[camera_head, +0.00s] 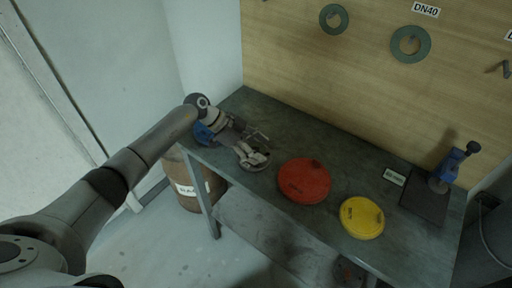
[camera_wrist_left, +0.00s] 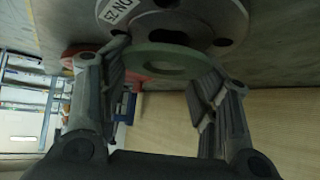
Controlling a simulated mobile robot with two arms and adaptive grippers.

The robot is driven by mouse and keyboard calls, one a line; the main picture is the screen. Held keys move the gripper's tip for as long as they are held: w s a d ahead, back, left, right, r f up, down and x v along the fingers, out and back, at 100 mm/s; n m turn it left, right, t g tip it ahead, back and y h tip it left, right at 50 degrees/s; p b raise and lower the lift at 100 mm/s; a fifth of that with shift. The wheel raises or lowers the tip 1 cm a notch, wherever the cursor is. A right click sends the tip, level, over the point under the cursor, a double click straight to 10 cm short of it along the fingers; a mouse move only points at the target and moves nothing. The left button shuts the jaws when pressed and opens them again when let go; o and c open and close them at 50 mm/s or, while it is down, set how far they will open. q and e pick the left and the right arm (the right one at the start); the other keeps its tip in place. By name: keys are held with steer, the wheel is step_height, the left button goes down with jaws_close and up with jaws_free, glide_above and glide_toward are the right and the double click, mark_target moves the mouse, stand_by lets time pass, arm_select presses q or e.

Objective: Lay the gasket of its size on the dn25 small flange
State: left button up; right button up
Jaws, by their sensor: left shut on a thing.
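The dn25 small flange (camera_wrist_left: 225,22) is a grey disc with bolt holes and a "DN25" label at the top of the left wrist view. In the head view the flange (camera_head: 253,167) lies on the bench near its left end, partly hidden by my gripper. My left gripper (camera_head: 257,153) is over it. In the left wrist view my left gripper (camera_wrist_left: 158,85) is shut on a green ring gasket (camera_wrist_left: 160,72). The gasket overlaps the flange in that view; I cannot tell whether they touch. My right gripper is not in view.
A red disc (camera_head: 305,180) and a yellow disc (camera_head: 362,218) lie on the bench (camera_head: 340,155) right of the flange. A blue vise-like tool (camera_head: 449,168) stands at the right end. Green gaskets (camera_head: 410,43) hang on the wooden wall, one under "DN40". A barrel (camera_head: 190,190) stands below left.

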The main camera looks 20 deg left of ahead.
arm_select(q)
steer(key=shift+s+a+f, duration=0.1)
steer(key=shift+s+f, duration=0.1)
steer(key=shift+f, duration=0.25)
steer(key=shift+s+a+f, duration=0.1)
steer(key=shift+s+f, duration=0.05)
steer(key=shift+f, duration=0.3)
steer(key=o, duration=0.8)
steer(key=shift+d, duration=0.1)
steer(key=shift+c, duration=0.2)
steer(key=shift+o, duration=1)
steer(key=shift+w+f, duration=0.15)
steer(key=shift+w, duration=0.1)
steer(key=shift+s+a+r, duration=0.1)
steer(key=shift+a+r, duration=0.3)
steer(key=shift+a, duration=0.1)
steer(key=v, duration=1.1)
steer(key=shift+w+d+r, duration=0.25)
steer(key=shift+w+r, duration=0.05)
steer(key=shift+r, duration=0.2)
steer(key=shift+d, duration=0.1)
